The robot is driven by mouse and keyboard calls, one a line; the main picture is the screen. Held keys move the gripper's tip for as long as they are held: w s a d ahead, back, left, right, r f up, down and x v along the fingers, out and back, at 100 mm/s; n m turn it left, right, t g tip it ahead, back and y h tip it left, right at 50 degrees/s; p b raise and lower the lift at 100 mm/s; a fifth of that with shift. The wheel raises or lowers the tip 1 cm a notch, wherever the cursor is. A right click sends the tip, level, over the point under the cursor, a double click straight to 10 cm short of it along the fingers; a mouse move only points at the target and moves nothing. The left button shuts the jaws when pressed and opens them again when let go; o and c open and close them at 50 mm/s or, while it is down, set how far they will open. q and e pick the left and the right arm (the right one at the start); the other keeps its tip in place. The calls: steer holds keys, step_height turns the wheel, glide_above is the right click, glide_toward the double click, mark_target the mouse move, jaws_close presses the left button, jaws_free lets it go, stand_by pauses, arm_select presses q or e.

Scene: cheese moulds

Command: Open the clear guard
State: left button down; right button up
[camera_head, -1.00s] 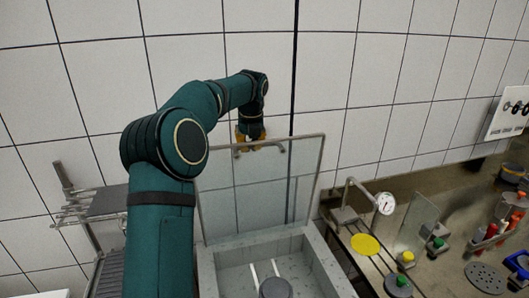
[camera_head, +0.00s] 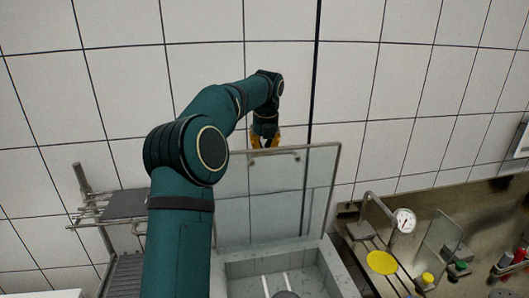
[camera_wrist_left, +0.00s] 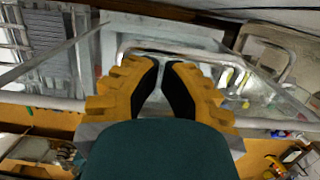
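The clear guard (camera_head: 275,200) is a transparent framed panel. It stands raised, nearly upright, over the back of a pale open basin (camera_head: 245,268). Its metal handle (camera_head: 290,155) runs just below the top edge. My left gripper (camera_head: 265,144) is at the guard's top edge, above the left part of the handle. In the left wrist view my left gripper's yellow fingers (camera_wrist_left: 161,62) have dark pads with a gap between them and nothing held. The handle (camera_wrist_left: 135,43) shows beyond the fingertips there. My right gripper is not in view.
A dial gauge (camera_head: 404,220) and a yellow disc (camera_head: 381,262) stand on the bench to the right, with another clear panel (camera_head: 438,245). A metal rack (camera_head: 90,213) is at the left. The tiled wall (camera_head: 400,90) is close behind my left gripper.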

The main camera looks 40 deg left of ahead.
arm_select(q)
steer(key=v, duration=1)
steer(key=shift+d, duration=0.15)
